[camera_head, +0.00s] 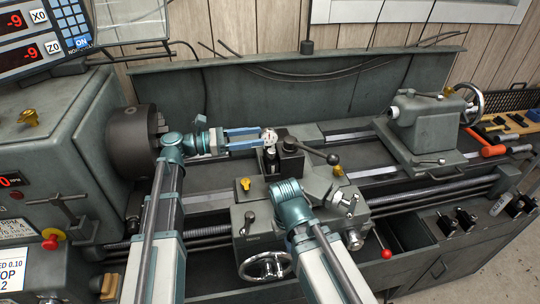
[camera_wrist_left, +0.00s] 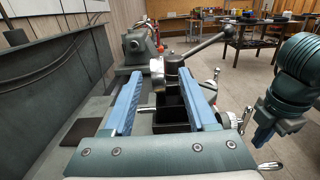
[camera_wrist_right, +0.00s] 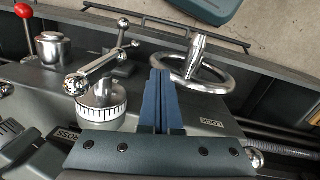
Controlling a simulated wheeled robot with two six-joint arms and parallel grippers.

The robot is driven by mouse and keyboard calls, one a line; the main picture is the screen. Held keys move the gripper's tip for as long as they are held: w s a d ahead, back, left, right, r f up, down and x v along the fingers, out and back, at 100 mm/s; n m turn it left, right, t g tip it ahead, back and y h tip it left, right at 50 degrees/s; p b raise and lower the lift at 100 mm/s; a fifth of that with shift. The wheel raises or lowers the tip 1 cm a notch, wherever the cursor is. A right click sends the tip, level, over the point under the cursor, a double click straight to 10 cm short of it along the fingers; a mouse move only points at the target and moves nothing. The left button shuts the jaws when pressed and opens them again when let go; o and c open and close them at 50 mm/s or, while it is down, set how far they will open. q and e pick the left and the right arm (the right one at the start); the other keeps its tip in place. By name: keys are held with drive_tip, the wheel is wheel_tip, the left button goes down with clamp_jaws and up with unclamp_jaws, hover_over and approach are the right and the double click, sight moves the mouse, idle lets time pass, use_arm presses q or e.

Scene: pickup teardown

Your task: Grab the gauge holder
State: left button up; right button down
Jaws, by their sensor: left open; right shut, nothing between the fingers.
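A small gauge with a white face (camera_head: 269,137) stands beside the dark tool post (camera_head: 291,157) on the lathe carriage; a black holder part (camera_head: 270,160) shows below it. My left gripper (camera_head: 261,138) comes in from the left, open, with its blue fingertips at the gauge. In the left wrist view the gauge's round silver body (camera_wrist_left: 162,76) shows between the two spread fingers, with dark block parts below. Whether the fingers touch it I cannot tell. My right gripper (camera_wrist_right: 161,73) is shut and empty above the carriage front; the head view hides its fingertips.
The tool post lever (camera_head: 318,153) sticks out to the right. The chuck (camera_head: 133,143) is on the left and the tailstock (camera_head: 425,125) on the right. A handwheel (camera_wrist_right: 207,70) and a silver crank handle (camera_wrist_right: 97,72) lie close to my right fingers. Tools lie at the far right.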

sight(261, 134)
use_arm(q)
drive_tip(key=d, duration=0.2)
drive_tip(key=w+d, duration=0.1)
drive_tip(key=d, duration=0.2)
drive_tip(key=shift+w, duration=0.1)
drive_tip(key=shift+a, duration=0.1)
clamp_jaws()
drive_tip(key=shift+r, duration=0.1)
idle(1.0)
